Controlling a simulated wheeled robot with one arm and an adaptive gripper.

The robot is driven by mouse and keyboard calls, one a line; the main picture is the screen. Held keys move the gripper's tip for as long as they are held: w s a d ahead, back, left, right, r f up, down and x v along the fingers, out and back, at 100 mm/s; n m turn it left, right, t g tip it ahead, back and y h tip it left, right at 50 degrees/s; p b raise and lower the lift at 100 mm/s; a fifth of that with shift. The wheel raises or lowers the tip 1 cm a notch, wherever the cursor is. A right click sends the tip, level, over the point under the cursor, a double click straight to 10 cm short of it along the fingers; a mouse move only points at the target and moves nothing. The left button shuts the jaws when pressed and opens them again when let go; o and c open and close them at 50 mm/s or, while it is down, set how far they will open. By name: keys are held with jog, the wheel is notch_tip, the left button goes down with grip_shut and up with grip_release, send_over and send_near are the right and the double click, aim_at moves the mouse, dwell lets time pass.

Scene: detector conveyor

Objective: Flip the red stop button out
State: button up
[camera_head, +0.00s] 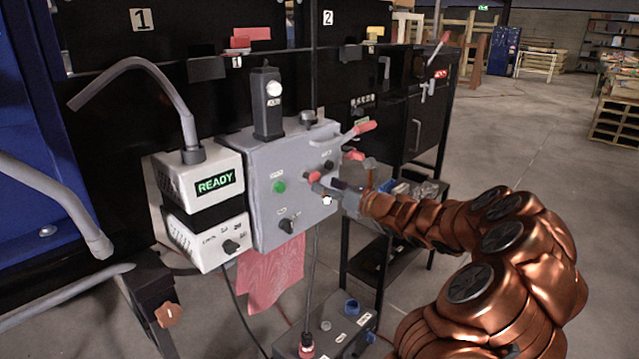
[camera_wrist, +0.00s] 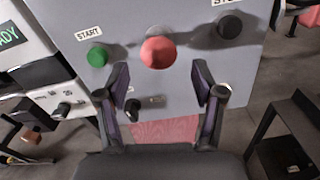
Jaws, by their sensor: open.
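The red stop button (camera_head: 313,176) is a round red knob on the front of a grey control box (camera_head: 262,160). In the wrist view the red button (camera_wrist: 159,52) faces me, just beyond and between my fingertips. My gripper (camera_head: 327,187) is open, with its fingers apart and nothing between them. In the wrist view my gripper (camera_wrist: 160,75) has one finger on each side below the button, apart from it. Whether the button is pushed in or out I cannot tell.
A green START button (camera_wrist: 97,57) is left of the red one, and a black knob (camera_wrist: 230,25) is to its right. A lower black knob (camera_wrist: 133,107) is near my left finger. A red-handled lever (camera_head: 358,130) sticks out at the box's right. A READY display (camera_head: 215,183) is left.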

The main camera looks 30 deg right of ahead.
jog(key=v, duration=0.7)
jog(key=shift+s, duration=0.4)
jog(key=s+a+n+g+y, duration=0.1)
jog(key=a+n+g+y, duration=0.45)
jog(key=a, duration=0.85)
jog(key=s+a+n+g+y, duration=0.25)
jog(key=a+n, duration=0.65)
jog(key=a, duration=0.5)
jog(key=s+a+f+n+g+h, duration=0.2)
jog(key=s+a+f+n+g, duration=0.25)
jog(key=s+a+n, duration=0.35)
jog(key=s+a+f+n+g+h, duration=0.3)
jog(key=s+a+f+n+g, duration=0.15)
jog(key=s, duration=0.55)
jog(key=s+d+f+n+g+h, duration=0.3)
jog(key=s+d+n+h, duration=0.5)
jog(key=s, duration=0.4)
notch_tip(320, 180, up, 25)
jog(key=s+d+y+p, duration=0.1)
jog(key=p, duration=2.2)
jog(key=shift+d+r+n+t+p, duration=0.15)
jog(key=shift+r+n+t+p, duration=0.05)
jog(key=shift+n+t+p, duration=0.1)
